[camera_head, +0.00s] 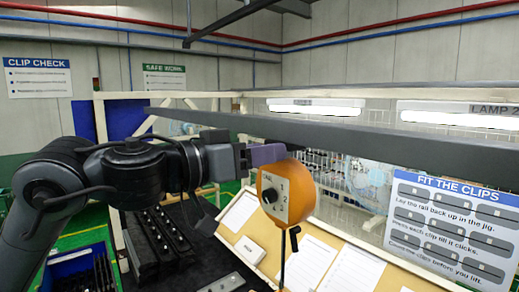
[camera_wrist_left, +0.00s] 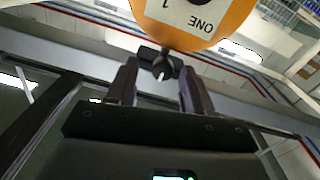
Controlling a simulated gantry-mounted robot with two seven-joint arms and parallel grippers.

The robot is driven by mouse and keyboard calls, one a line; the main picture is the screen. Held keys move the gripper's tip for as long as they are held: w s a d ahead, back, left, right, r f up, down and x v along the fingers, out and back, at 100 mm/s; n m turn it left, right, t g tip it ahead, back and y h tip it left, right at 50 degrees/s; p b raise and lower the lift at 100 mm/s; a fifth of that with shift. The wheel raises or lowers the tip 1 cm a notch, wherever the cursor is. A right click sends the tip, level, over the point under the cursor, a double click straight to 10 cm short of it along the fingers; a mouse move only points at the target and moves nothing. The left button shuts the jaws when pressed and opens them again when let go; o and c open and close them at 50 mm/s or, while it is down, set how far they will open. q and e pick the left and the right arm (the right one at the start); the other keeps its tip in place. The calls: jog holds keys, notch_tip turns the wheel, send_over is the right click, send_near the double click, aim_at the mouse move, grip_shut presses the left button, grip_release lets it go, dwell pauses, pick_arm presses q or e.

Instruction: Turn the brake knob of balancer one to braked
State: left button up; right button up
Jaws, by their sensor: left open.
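Balancer one (camera_head: 292,185) is an orange housing hanging under the dark overhead rail. Its white face plate reads ONE with marks 1, 2 and 3 beside a dark round dial (camera_head: 270,196). The dial's setting is too small to read. My left gripper (camera_head: 266,154) is at the top of the housing. In the left wrist view the orange housing (camera_wrist_left: 190,28) fills the top, upside down. A dark knob-like fitting (camera_wrist_left: 160,63) lies between the open, spread fingers, apart from both. I cannot tell whether it is the brake knob. My right gripper is not in view.
The long grey rail (camera_head: 340,138) runs just above the balancer. A dark cord and handle (camera_head: 294,238) hang below it. A tan slanted board (camera_head: 330,262) with papers, a blue-and-white sign (camera_head: 450,228) and black racks (camera_head: 160,235) lie below and around.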

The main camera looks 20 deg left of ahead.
pick_arm(q)
grip_shut()
dwell(0.3)
jog(key=shift+m, duration=0.3)
jog(key=m, duration=1.7)
jog(key=shift+s+d+y, duration=0.1)
jog(key=shift+y, duration=0.2)
dwell(0.4)
